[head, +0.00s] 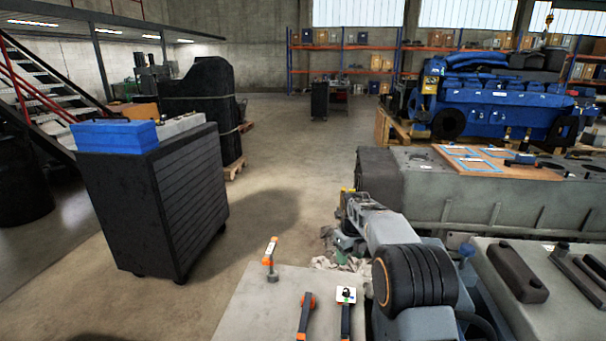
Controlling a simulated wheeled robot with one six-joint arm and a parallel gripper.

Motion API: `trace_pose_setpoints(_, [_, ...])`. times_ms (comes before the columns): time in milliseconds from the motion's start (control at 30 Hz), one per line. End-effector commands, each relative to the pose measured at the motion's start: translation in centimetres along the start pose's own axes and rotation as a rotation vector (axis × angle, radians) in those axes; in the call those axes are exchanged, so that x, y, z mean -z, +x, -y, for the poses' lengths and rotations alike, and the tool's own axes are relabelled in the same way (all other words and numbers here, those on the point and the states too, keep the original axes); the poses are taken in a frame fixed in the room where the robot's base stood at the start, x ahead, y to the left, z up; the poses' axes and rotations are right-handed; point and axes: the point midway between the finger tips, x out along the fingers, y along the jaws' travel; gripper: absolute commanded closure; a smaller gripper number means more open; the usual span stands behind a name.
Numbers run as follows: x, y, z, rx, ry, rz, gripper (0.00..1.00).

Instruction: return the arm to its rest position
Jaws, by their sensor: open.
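My arm rises at the lower right, with a dark ribbed joint and a light grey link reaching forward and away from me. My gripper (336,236) is at the far end of that link, beyond the back edge of the grey bench top (255,305). It is small and partly hidden by the arm, so its fingertips are hard to make out. It is open, and I see nothing held in it.
A grey engine block (470,195) stands right, a black cabinet (165,205) left. The floor between is clear.

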Motion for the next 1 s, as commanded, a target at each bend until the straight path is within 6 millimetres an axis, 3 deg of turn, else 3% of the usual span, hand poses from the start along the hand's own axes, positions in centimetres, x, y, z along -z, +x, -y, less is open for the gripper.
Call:
trace_pose_setpoints(200, [2.2,2.9,-1.1,-0.033,-0.637,-0.034,0.47])
trace_pose_setpoints(333, [4.7,2.3,-2.3,-0.046,-1.05,-0.03,0.47])
trace_pose_setpoints(567, [10.6,-1.8,-5.2,-0.026,-1.783,-0.003,0.47])
trace_pose_setpoints(800, [19.7,-7.5,-9.6,0.087,-2.496,-0.005,0.47])
trace_pose_setpoints(900, [23.0,-9.2,-11.2,0.149,-2.656,-0.024,0.47])
trace_pose_setpoints(1000, [25.5,-10.5,-12.4,0.209,-2.703,-0.041,0.47])
